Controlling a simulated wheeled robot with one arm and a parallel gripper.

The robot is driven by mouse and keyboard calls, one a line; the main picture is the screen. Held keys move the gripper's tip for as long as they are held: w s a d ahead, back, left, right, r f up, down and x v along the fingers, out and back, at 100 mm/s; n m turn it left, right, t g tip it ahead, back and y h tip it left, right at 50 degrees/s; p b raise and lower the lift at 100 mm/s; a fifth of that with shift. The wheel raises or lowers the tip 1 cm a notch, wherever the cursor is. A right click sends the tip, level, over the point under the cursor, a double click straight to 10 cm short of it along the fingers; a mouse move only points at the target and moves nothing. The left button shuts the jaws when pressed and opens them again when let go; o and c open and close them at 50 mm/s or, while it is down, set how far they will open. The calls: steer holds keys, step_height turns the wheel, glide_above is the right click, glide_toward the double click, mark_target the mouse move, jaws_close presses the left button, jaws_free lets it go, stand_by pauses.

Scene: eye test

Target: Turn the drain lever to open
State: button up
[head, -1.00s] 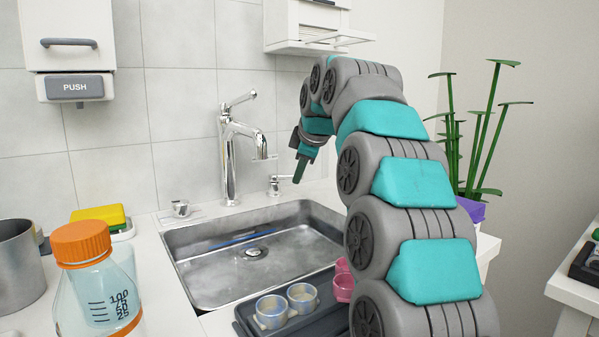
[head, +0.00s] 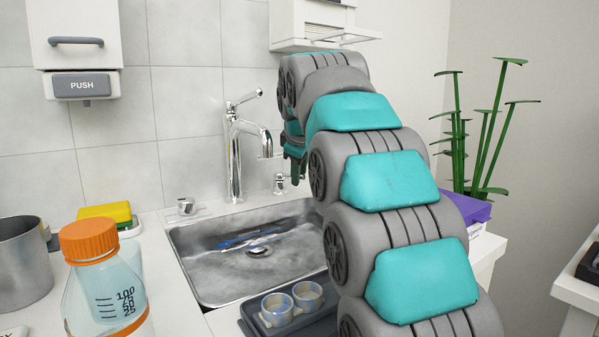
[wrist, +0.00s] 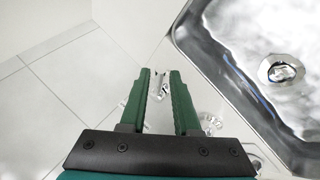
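The sink (head: 190,262) is a steel basin with a round drain (head: 258,251), which also shows in the wrist view (wrist: 281,70). A small chrome knob (head: 186,206) stands at its back left corner. Another small chrome fitting (head: 280,184) stands behind its back right; I cannot tell which is the drain lever. My gripper (head: 296,172) hangs near the right fitting, partly hidden by my arm. In the wrist view my gripper (wrist: 160,85) is open, its green fingers apart. A chrome piece (wrist: 161,80) shows between the fingertips; contact cannot be told.
The chrome faucet (head: 234,150) rises behind the sink, left of my gripper. A blue stick-like item (head: 245,238) lies in the basin. Small cups (head: 277,309) stand on a dark tray in front. An orange-capped bottle (head: 100,285) stands at front left. A plant (head: 480,140) is at right.

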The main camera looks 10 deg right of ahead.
steer(key=shift+o, duration=1)
steer(key=v, duration=0.7)
steer(key=shift+s+r, duration=0.25)
steer(key=shift+r, duration=0.1)
